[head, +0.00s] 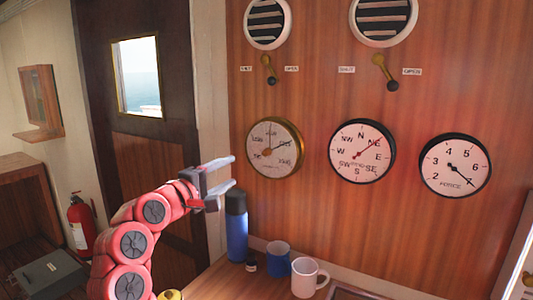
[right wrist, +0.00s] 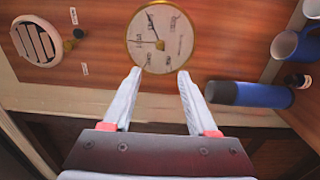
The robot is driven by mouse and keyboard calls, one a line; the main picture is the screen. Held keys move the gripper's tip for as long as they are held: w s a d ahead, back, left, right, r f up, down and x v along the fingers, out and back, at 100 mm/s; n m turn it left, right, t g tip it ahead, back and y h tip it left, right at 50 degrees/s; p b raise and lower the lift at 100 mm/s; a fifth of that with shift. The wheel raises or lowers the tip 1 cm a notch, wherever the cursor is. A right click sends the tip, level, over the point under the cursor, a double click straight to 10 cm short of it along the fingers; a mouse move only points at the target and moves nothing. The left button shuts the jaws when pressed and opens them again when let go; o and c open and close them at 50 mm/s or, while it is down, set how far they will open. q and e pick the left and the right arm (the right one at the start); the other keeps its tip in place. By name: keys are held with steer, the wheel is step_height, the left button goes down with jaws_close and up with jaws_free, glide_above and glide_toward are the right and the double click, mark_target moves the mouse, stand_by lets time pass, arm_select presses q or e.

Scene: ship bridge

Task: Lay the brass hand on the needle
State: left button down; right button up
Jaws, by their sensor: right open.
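The barometer (head: 274,148) is a round, cream-faced dial in a brass rim on the wood wall, left of the other two dials. Its thin dark needle and its brass hand show at the dial's middle, but they are too small for me to tell their exact angles. My right gripper (head: 230,172) is open and empty, a little left of and below the dial. In the right wrist view, the barometer (right wrist: 161,38) lies just beyond the two spread fingertips (right wrist: 160,72), apart from them. My left gripper is not in view.
A blue bottle (head: 236,226) stands just below my right gripper, beside a blue mug (head: 277,262) and a white mug (head: 308,279). A compass dial (head: 361,151) and a force dial (head: 455,166) hang to the right. Two brass levers (head: 269,69) sit above.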

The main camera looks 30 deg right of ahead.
mark_target(264, 154)
steer(key=p+x, duration=0.4)
steer(key=x, duration=1.1)
steer(key=shift+w+d+r, duration=0.1)
steer(key=shift+w+d, duration=0.05)
steer(key=shift+d, duration=0.1)
steer(key=shift+w+d, duration=0.25)
steer(key=shift+d, duration=0.1)
jaws_close()
